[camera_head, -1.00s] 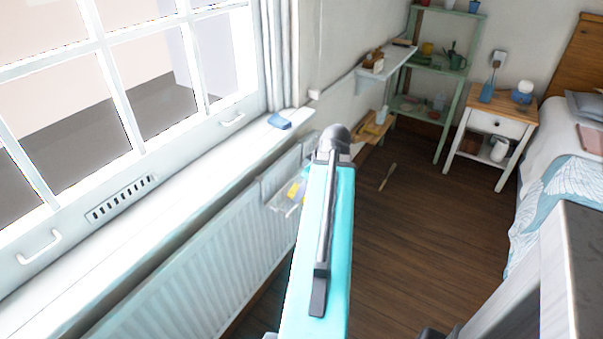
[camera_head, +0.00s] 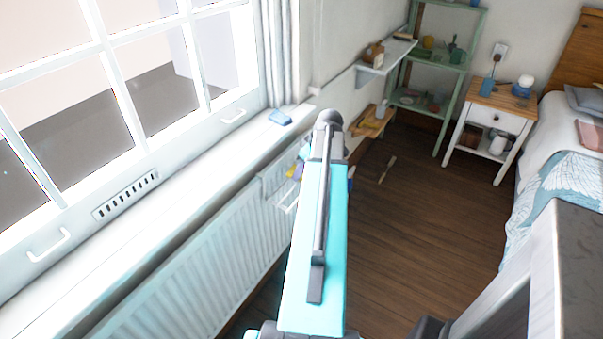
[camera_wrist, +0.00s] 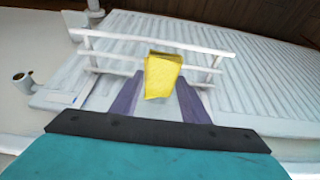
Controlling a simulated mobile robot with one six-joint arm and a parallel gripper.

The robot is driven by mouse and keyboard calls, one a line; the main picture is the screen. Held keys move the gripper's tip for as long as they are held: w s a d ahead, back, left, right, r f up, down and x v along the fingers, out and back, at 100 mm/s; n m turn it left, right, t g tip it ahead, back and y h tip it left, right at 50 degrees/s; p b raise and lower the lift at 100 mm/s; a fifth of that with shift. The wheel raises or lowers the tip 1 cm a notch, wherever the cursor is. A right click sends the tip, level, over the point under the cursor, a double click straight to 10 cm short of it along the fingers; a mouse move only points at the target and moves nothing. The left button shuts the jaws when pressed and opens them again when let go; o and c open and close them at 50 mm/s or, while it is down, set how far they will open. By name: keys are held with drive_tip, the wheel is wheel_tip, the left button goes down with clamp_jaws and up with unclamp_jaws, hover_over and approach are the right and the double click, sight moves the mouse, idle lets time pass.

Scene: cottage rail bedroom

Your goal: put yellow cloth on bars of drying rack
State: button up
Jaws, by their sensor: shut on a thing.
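My gripper (camera_wrist: 160,95) shows in the wrist view with two purple fingers shut on the folded yellow cloth (camera_wrist: 163,75). The drying rack (camera_wrist: 150,48) has white bars and hangs on the front of the white radiator. The cloth appears in front of the rack's bars in that view; I cannot tell whether it touches them. In the head view my teal arm hides most of the gripper. A small bit of yellow cloth (camera_head: 292,171) and part of the white rack (camera_head: 287,201) show just left of the arm.
The radiator (camera_head: 205,260) runs under the windowsill (camera_head: 180,180), where a blue item (camera_head: 280,117) lies. A wall shelf (camera_head: 385,58), a green shelf unit (camera_head: 440,60) and a nightstand (camera_head: 490,125) stand farther back. The wooden floor (camera_head: 420,220) between radiator and bed is mostly open.

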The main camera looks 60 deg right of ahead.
drive_tip(key=shift+w+d+f, duration=0.1)
drive_tip(key=shift+w+d, duration=0.55)
drive_tip(key=shift+d, duration=0.2)
drive_tip(key=shift+f+p, duration=0.5)
drive_tip(key=shift+f, duration=1.3)
drive_tip(key=shift+f, duration=0.15)
drive_tip(key=o, duration=1)
drive_tip(key=shift+r, duration=0.2)
drive_tip(key=shift+b+v, duration=0.55)
drive_tip(key=shift+v, duration=5.5)
